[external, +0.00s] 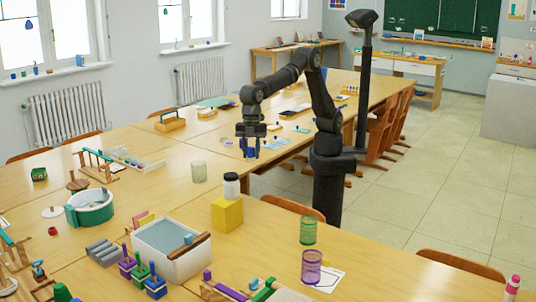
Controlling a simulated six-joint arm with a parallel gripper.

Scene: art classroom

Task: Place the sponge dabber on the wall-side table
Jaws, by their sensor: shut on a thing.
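My gripper (250,153) is at the middle of the external view, pointing down over the long wooden table. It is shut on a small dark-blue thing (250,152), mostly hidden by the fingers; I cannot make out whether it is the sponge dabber. Whether it touches the tabletop is unclear. Knob-handled blocks stand at the front: a purple one (127,267), a green one (140,276) and a blue one (155,287). A wooden table (262,51) stands at the back against the wall, with small flat things on it.
A grey-white tub (171,250) and a green round container (90,208) are at the front left. Papers and small items lie behind my gripper.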

